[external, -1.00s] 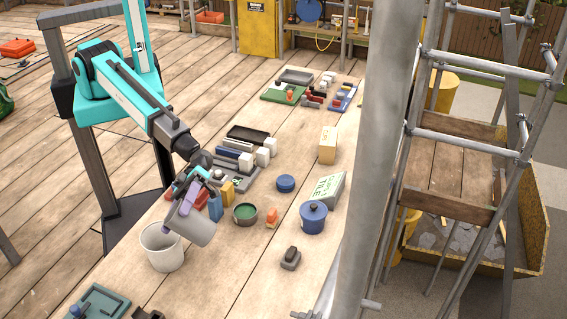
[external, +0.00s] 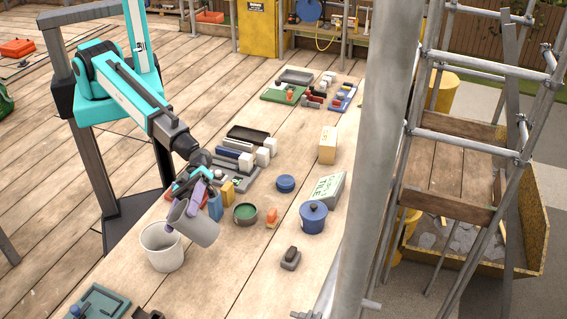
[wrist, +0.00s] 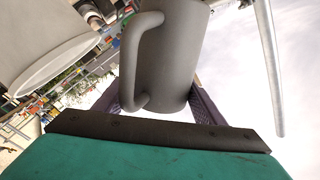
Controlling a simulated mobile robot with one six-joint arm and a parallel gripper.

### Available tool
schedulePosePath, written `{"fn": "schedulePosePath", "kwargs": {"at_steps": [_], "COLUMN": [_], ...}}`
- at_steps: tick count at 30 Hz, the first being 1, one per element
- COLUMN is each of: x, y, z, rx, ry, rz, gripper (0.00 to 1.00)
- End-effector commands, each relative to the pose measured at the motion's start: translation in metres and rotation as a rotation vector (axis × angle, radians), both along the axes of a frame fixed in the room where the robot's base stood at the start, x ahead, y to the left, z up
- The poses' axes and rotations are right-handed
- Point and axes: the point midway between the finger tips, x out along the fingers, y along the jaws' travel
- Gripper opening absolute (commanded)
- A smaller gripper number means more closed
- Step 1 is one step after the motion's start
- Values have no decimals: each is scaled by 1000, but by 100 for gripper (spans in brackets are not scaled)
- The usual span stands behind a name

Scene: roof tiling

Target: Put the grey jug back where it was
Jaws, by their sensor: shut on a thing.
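The grey jug (external: 195,225) is held in my gripper (external: 195,196) above the near left part of the bench. It is tilted, its mouth end toward the lower left, close to the rim of a white bucket (external: 162,249). In the wrist view the jug (wrist: 172,60) fills the middle, its handle on the left, between the purple fingers. The white bucket (wrist: 40,40) shows at the upper left there. I cannot see the inside of the jug, nor whether it touches the bucket.
A green-filled bowl (external: 246,213), an orange piece (external: 271,218), a blue lidded pot (external: 313,218) and a small dark-topped block (external: 290,259) stand to the right. A green tray (external: 98,303) is at the near left. Bare bench lies in front, between tray and block.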

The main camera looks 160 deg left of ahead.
Motion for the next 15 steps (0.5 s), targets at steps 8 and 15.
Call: {"fn": "schedulePosePath", "kwargs": {"at_steps": [8,15], "x": [4,-1], "y": [41,79], "z": [27,36], "rx": [-105,-198], "ry": [41,57], "rz": [204,401], "gripper": [36,36]}}
